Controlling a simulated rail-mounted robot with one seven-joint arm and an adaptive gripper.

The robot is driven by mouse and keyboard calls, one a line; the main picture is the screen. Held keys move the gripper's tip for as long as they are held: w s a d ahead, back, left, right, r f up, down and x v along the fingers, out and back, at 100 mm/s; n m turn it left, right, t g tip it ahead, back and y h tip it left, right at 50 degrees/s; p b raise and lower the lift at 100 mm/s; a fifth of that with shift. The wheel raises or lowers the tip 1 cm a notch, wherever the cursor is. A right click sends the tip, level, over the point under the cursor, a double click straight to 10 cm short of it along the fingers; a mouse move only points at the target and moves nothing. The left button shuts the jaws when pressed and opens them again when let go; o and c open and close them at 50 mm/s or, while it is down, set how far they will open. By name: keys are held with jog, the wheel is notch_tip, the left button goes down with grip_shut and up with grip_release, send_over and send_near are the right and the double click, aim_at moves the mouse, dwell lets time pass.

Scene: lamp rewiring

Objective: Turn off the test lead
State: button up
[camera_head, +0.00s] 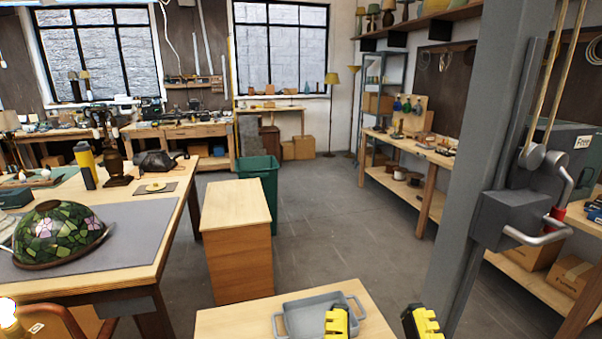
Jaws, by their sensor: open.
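My gripper (381,321) shows at the bottom edge, its two yellow-and-black fingers wide apart with nothing between them. Its left finger overlaps the view of a grey two-handled tray (300,301) on a small wooden table. I cannot pick out a test lead or its switch for certain. On the left workbench (165,220) stand a brown lamp base (114,160) and a yellow-and-black cylinder (86,165). A dark bulky object (155,161) with a projecting end lies beside them. My gripper is well apart from these things.
A stained-glass shade (58,234) sits on the left workbench. A wooden cabinet (238,255) and a green bin (261,176) stand mid-view. A grey post (478,130) with a pulley rises at right. Open grey floor (335,215) lies between the benches.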

notch_tip(320, 180, up, 32)
jog(key=p, duration=2.9)
jog(key=shift+m, duration=0.3)
